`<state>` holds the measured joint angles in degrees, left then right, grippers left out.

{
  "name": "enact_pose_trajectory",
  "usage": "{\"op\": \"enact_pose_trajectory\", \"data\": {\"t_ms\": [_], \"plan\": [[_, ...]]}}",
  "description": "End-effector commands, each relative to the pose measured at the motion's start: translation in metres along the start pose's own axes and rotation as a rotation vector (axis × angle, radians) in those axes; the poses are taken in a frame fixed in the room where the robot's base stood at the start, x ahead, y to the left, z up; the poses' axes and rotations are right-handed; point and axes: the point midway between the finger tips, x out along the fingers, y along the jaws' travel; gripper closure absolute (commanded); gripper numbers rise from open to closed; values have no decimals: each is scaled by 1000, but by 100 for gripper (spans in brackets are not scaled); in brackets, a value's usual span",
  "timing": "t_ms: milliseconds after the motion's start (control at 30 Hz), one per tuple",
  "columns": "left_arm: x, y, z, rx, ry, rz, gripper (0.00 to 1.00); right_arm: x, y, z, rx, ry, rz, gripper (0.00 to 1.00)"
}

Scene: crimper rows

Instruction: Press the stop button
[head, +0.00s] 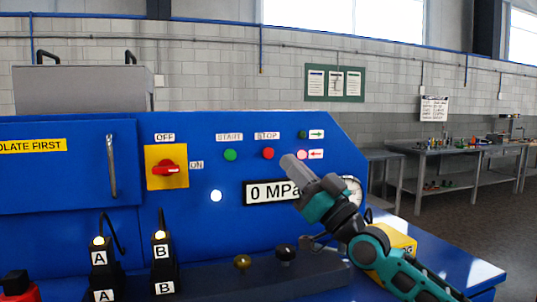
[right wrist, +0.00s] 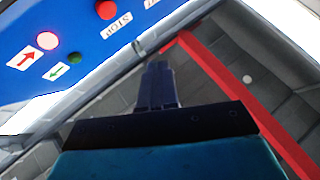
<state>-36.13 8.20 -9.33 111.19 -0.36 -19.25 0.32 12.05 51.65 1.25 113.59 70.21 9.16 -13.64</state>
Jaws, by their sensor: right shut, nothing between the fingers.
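The red stop button (head: 268,153) sits on the blue panel under the STOP label, right of the green start button (head: 230,155). The stop button also shows in the right wrist view (right wrist: 106,9) at the top, beside its label. My right gripper (head: 288,160) is shut and empty, in front of the panel, with its tip a little right of and below the stop button in the head view. In the right wrist view its shut fingers (right wrist: 158,80) point up the picture and the button lies to their upper left. I cannot tell the gap to the panel.
A red rotary switch (head: 168,168) on a yellow plate is at the panel's left. A pressure display (head: 262,192) reads 0 MPa. A lit pink lamp (head: 302,155) is close to my gripper. Black A and B units (head: 162,262) stand in front at the lower left.

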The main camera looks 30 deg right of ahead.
Motion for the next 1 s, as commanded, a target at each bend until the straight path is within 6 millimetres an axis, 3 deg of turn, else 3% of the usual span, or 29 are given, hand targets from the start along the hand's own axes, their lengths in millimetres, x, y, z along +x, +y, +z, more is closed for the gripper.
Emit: {"op": "enact_pose_trajectory", "data": {"t_ms": [200,600,1000], "plan": [[0,0,1,0,-1,0,57,15,11,9,-7,0,-1,100],[24,0,30,1,4,-1,57,40,31,32,-4,3,0,100],[36,0,42,2,10,-2,57,58,43,43,-1,1,0,100]]}}
